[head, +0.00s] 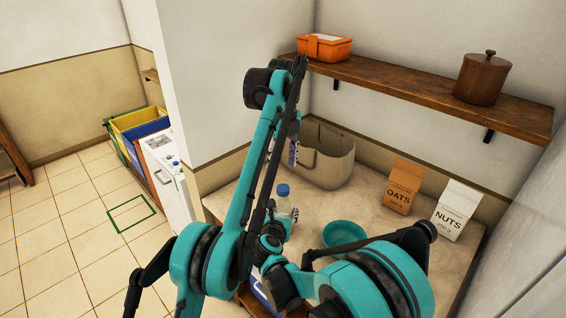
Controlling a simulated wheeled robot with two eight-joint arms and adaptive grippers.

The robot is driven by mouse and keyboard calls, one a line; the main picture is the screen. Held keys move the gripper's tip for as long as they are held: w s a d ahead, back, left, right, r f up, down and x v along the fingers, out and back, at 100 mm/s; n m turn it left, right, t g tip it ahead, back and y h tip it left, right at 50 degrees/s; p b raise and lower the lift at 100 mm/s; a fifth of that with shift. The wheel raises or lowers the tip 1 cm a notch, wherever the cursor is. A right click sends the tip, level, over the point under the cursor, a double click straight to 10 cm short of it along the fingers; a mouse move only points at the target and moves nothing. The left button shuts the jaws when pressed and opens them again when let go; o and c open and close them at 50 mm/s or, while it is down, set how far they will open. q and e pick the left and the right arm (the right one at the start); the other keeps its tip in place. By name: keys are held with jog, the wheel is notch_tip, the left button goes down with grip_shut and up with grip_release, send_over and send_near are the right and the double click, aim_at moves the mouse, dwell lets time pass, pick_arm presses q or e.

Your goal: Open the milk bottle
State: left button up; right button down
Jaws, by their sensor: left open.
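The milk bottle (283,190), with a blue cap, stands on the pale tabletop near the middle of the head view. Its lower part is largely hidden behind my arm parts. My left gripper (293,155) hangs above the bottle, partly hidden behind my left arm. It is open, and a gap shows between it and the cap. My right arm reaches in from the lower right, and its end (279,232) shows low beside the bottle.
A teal bowl (343,234) is right of the bottle. A beige bin (330,160) stands behind. An oats carton (402,187) and a nuts carton (455,210) stand at the right. A wooden shelf (420,90) above holds an orange box (324,47) and a brown pot (482,78).

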aim_at(283, 188)
pick_arm(q)
jog(key=m, duration=0.3)
jog(key=shift+f, duration=4)
